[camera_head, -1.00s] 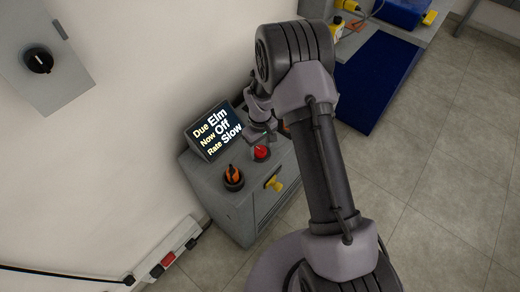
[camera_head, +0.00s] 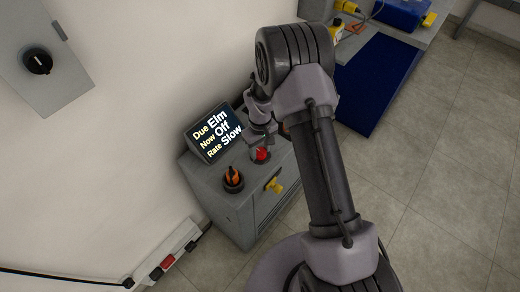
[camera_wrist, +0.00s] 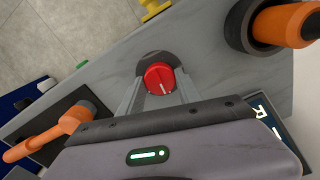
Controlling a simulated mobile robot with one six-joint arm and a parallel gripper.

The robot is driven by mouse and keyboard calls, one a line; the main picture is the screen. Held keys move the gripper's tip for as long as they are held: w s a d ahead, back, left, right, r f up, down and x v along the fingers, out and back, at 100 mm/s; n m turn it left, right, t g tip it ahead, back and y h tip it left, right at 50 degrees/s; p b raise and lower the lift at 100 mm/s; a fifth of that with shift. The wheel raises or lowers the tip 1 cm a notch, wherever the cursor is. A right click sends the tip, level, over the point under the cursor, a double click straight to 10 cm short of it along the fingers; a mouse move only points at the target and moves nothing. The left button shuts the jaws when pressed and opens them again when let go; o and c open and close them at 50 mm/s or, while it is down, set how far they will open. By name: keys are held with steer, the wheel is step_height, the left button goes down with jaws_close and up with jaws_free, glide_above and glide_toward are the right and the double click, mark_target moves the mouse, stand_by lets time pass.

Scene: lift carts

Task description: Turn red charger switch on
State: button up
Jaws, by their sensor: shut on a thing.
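The red charger switch (camera_head: 262,154) is a round knob on top of the grey charger cabinet (camera_head: 236,203). The display (camera_head: 215,133) on the cabinet reads "Due Elm, Now Off, Rate Slow".
An orange-handled knob (camera_head: 233,177) stands beside the red switch, and it also shows in the wrist view (camera_wrist: 285,24). A yellow part (camera_head: 274,185) sticks out from the cabinet's front. A wall box with a black knob (camera_head: 38,62) is at upper left. Grey floor lies right.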

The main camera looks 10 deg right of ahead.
mark_target(261, 151)
steer(key=m+b, duration=0.1)
steer(key=m, duration=0.5)
steer(key=shift+b, duration=0.4)
steer(key=m+b, duration=0.1)
steer(key=m, duration=0.3)
steer(key=shift+d+m, duration=0.1)
steer(key=shift+m, duration=0.3)
steer(key=o, duration=1.4)
steer(key=shift+c, duration=0.2)
step_height(261, 151, up, 17)
steer(key=p, duration=0.5)
steer(key=shift+r, duration=0.2)
